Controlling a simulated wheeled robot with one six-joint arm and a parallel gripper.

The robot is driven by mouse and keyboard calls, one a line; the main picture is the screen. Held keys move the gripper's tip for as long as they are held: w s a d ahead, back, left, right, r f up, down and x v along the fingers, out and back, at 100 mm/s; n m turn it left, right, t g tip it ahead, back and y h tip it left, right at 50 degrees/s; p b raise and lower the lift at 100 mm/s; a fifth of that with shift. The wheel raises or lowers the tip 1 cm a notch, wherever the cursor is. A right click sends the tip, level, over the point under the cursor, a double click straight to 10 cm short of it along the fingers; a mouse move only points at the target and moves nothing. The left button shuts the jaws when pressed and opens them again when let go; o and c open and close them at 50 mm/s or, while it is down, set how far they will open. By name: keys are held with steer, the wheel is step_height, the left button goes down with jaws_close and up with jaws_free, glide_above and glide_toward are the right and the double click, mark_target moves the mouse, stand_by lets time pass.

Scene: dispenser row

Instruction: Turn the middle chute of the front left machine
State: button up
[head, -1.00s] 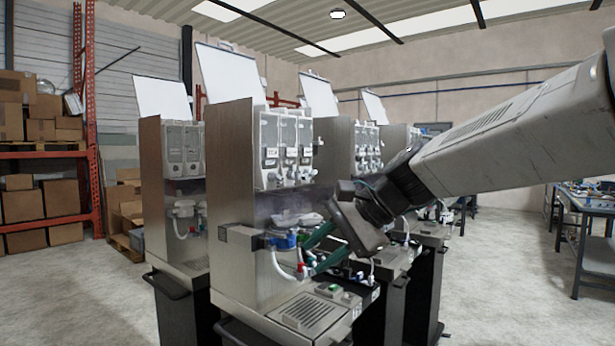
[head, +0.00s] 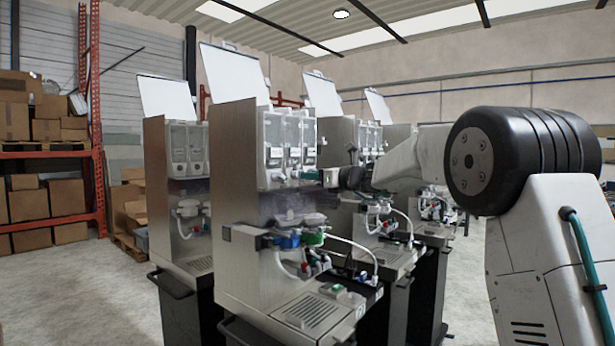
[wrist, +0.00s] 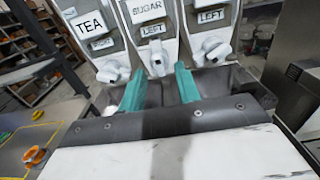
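The nearest dispenser machine (head: 240,200) stands left of centre in the head view, its canisters (head: 290,135) behind a clear front. In the wrist view the middle canister is labelled SUGAR, with a LEFT label below. Its white middle chute (wrist: 157,62) lies between my gripper's (wrist: 160,72) two green fingers in the picture. The fingers are apart and hold nothing; I cannot tell whether they touch the chute. The TEA canister's chute (wrist: 112,72) is just left of the left finger, and the third chute (wrist: 213,50) is to the right. In the head view my fingers are hard to make out.
Below the chutes sit a blue mixing bowl (head: 287,241) and a green one (head: 312,238) with white hoses. Another machine (head: 172,190) stands to the left, and more stand close behind on the right. Shelves with boxes (head: 45,205) are far left. The floor in front is clear.

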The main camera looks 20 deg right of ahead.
mark_target(298, 172)
steer(key=shift+x, duration=1.2)
jaws_close()
